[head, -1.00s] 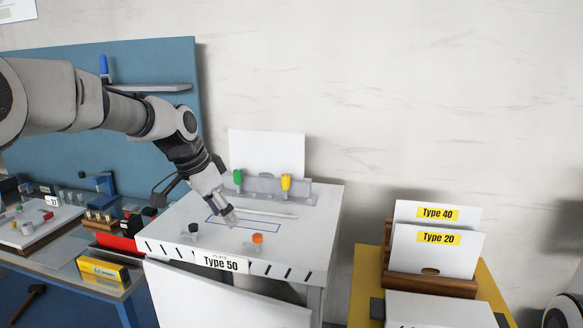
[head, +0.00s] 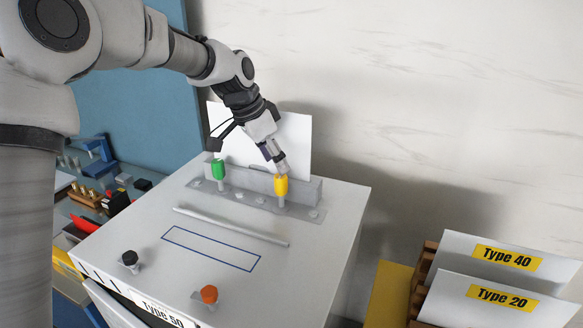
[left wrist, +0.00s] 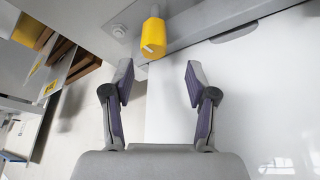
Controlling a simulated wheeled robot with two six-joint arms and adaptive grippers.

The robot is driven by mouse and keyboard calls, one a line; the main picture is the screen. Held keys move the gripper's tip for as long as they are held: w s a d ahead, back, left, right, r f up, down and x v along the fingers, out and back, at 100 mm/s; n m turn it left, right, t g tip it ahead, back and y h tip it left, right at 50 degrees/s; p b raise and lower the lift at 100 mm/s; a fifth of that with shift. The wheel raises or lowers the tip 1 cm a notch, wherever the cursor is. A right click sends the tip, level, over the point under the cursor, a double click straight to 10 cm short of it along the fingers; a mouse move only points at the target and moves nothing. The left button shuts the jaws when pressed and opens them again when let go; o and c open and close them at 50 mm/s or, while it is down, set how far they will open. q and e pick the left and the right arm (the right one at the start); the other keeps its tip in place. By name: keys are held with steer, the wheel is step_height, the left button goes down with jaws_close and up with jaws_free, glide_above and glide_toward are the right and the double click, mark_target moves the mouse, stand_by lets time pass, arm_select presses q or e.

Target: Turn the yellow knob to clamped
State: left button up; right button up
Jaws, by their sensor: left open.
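The yellow knob (head: 281,186) stands on a post at the right part of the metal bracket (head: 250,182) at the back of the white cabinet top. My left gripper (head: 284,171) is just above and behind it in the head view. In the left wrist view the yellow knob (left wrist: 154,36) lies ahead of the open fingers (left wrist: 158,75), roughly between their lines and apart from them. A white line marks the knob's end. The green knob (head: 218,169) stands at the bracket's left part. My right gripper is not in view.
A rod (head: 230,226) lies in front of the bracket, before a blue outlined rectangle. Black (head: 129,259) and orange (head: 209,294) knobs stand near the front edge. A white panel (head: 290,140) rises behind the bracket. Type 40 and Type 20 plates (head: 490,295) stand at right.

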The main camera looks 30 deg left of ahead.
mark_target(278, 177)
arm_select(q)
steer(key=shift+s+d+f+p, duration=0.2)
steer(key=shift+s+f+p, duration=0.1)
steer(key=shift+s+f, duration=0.15)
steer(key=shift+s+d+f+p, duration=0.25)
steer(key=shift+s+f, duration=0.1)
steer(key=shift+s, duration=0.2)
steer(key=w+f, duration=0.1)
steer(key=f, duration=0.1)
steer(key=w+f, duration=0.1)
steer(key=w, duration=0.1)
steer(key=shift+d+f+p, duration=0.2)
steer(key=shift+f+p, duration=0.1)
steer(key=shift+f, duration=0.1)
steer(key=shift+w+f, duration=0.15)
steer(key=shift+s+r, duration=0.3)
steer(key=shift+s, duration=0.15)
steer(key=c, duration=0.4)
steer(key=shift+s+r, duration=0.1)
steer(key=shift+s, duration=0.1)
steer(key=c, duration=0.6)
jaws_close()
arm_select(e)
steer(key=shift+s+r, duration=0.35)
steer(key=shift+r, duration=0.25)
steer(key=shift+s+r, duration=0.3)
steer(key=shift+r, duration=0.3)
